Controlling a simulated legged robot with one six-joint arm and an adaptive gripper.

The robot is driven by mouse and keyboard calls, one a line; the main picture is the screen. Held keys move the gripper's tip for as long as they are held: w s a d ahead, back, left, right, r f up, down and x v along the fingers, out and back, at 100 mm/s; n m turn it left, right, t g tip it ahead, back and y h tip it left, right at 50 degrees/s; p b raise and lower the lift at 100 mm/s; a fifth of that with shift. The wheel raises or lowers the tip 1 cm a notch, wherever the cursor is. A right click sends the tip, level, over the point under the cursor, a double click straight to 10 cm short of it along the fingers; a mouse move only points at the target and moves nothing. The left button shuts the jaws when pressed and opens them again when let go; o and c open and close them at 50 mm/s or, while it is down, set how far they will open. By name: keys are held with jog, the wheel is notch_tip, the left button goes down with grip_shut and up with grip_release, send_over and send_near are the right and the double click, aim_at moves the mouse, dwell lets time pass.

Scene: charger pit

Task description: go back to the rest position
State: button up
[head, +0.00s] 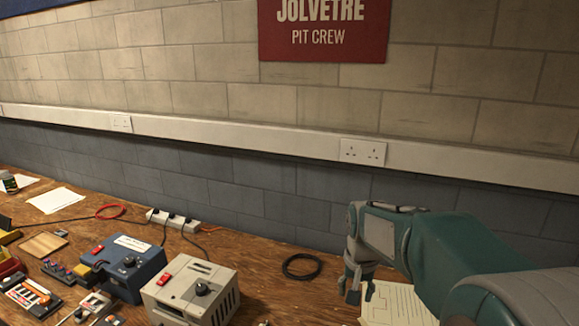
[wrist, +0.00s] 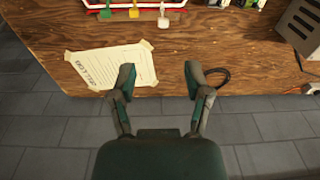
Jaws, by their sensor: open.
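My gripper (wrist: 160,82) is open and empty in the wrist view, its two fingers spread apart over the front edge of the wooden bench (wrist: 180,58). A printed paper sheet (wrist: 98,66) lies on the bench by the left finger. In the head view my gripper (head: 358,287) hangs at the right above the bench, and my arm reaches in from the lower right. The sheet (head: 395,303) shows partly behind it.
A blue charger box (head: 125,268) and a grey charger box (head: 192,292) stand on the bench. A black cable coil (head: 301,267) lies right of them. A power strip (head: 172,220) is near the brick wall (head: 240,190). Grey tiled floor (wrist: 45,130) shows before the bench.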

jog(key=s+r+n+t, duration=0.2)
jog(key=s+r, duration=0.1)
jog(key=s, duration=0.8)
jog(key=s+r+n+t, duration=0.1)
jog(key=s+r+t, duration=0.1)
jog(key=s, duration=0.9)
jog(key=shift+s+r+n+t, duration=0.3)
jog(key=shift+r+n, duration=0.1)
jog(key=shift+r, duration=0.2)
